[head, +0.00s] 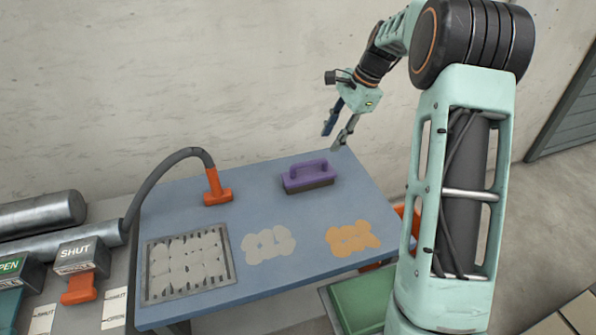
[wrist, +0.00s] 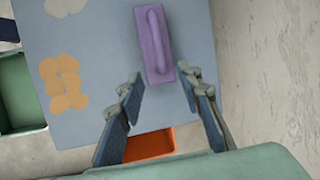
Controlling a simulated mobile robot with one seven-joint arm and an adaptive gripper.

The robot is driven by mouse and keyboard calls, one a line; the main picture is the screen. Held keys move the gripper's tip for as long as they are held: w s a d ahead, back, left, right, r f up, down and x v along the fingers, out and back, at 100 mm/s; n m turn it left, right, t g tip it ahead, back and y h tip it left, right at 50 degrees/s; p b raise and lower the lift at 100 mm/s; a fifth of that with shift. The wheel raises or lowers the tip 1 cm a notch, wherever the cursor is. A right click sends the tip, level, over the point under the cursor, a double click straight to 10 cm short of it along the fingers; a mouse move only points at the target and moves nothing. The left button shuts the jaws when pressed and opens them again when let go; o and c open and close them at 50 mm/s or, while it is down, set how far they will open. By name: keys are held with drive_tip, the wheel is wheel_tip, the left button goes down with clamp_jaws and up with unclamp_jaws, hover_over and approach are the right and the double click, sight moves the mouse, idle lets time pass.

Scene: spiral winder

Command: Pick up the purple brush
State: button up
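The purple brush (head: 308,175) lies on the blue table (head: 225,222) near its back right part in the head view. It has a purple block with a raised handle and a dark underside. In the wrist view the purple brush (wrist: 153,45) lies just ahead of the fingertips. My gripper (head: 335,138) is above and behind the brush in the head view, apart from it. In the wrist view my gripper (wrist: 160,80) has its fingers spread wide with nothing between them.
An orange nozzle on a hose (head: 216,190) stands left of the brush. A grey grate (head: 188,264) with pale discs, a pale patch (head: 268,244) and orange discs (head: 352,238) lie on the table. A green bin (head: 360,302) and an orange bin (wrist: 150,143) sit lower, beside the table.

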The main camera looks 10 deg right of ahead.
sight(309, 163)
drive_tip(key=shift+m+y, duration=0.3)
drive_tip(key=shift+y, duration=0.2)
drive_tip(key=x, duration=0.6)
drive_tip(key=shift+w+a, duration=0.15)
drive_tip(key=shift+a, duration=0.35)
drive_tip(key=x, duration=0.3)
drive_tip(key=p+x, duration=0.1)
drive_tip(key=shift+s+a, duration=0.35)
drive_tip(key=shift+s, duration=0.05)
drive_tip(key=shift+w+a+f, duration=0.1)
drive_tip(key=shift+a+f, duration=0.1)
drive_tip(key=shift+f, duration=0.25)
drive_tip(key=shift+f, duration=0.2)
clamp_jaws()
